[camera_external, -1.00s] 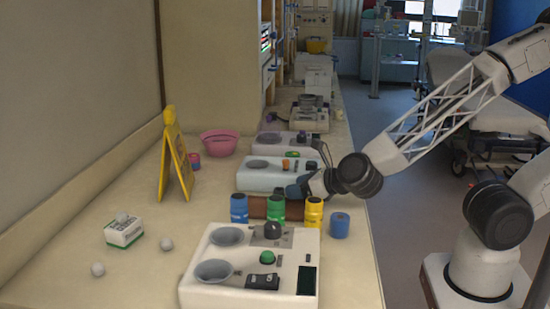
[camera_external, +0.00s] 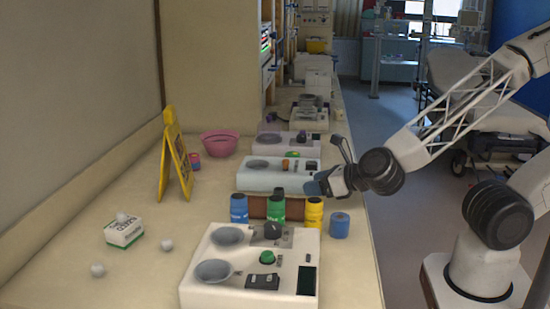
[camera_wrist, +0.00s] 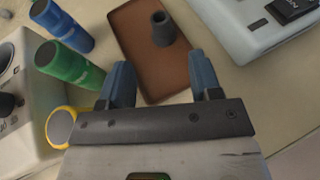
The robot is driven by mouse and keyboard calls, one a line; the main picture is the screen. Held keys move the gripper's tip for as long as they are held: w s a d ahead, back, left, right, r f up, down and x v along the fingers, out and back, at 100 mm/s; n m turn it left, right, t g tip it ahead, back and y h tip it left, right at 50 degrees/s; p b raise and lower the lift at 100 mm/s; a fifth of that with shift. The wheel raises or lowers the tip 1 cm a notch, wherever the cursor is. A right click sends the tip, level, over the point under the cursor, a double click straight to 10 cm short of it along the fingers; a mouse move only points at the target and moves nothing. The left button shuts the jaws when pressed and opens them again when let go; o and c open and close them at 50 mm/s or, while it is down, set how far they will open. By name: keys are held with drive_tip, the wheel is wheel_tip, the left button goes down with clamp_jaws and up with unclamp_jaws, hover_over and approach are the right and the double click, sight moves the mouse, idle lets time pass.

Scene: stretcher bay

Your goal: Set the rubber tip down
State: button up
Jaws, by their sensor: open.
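The rubber tip (camera_wrist: 163,30) is a dark grey, tapered, hollow piece. It stands upright on the brown tray (camera_wrist: 133,42) in the wrist view. In the external view the tip (camera_external: 279,191) shows just above the green bottle, and the tray (camera_external: 257,207) is partly hidden behind the bottles. My gripper (camera_external: 310,188) is to the right of the tip and apart from it. In the wrist view its two blue fingers (camera_wrist: 162,76) are spread with nothing between them, and the tip is beyond them.
Blue (camera_external: 239,209), green (camera_external: 276,209) and yellow (camera_external: 314,212) bottles stand in front of the tray, beside a blue cylinder (camera_external: 339,226). White devices stand nearer (camera_external: 205,295) and farther (camera_external: 250,181). A yellow sign (camera_external: 173,165) stands left; the counter between is mostly clear.

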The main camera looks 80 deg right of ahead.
drive_tip(key=s+a+r+n+g+y, duration=0.1)
drive_tip(key=s+a+r+n+y, duration=0.3)
drive_tip(key=n, duration=0.7)
drive_tip(key=s+a+r+n+g+y, duration=0.1)
drive_tip(key=s+r+n+y, duration=0.15)
drive_tip(key=r+n, duration=0.55)
drive_tip(key=s+d+r+n+g, duration=0.1)
drive_tip(key=s+d+n+g, duration=0.1)
drive_tip(key=s+n+g, duration=0.2)
drive_tip(key=s+d+r+n+g+h, duration=0.1)
drive_tip(key=s+d+n+g, duration=0.2)
drive_tip(key=s+n, duration=0.7)
drive_tip(key=n+g, duration=0.1)
drive_tip(key=n, duration=0.6)
drive_tip(key=shift+s+d, duration=0.25)
drive_tip(key=shift+d, duration=0.05)
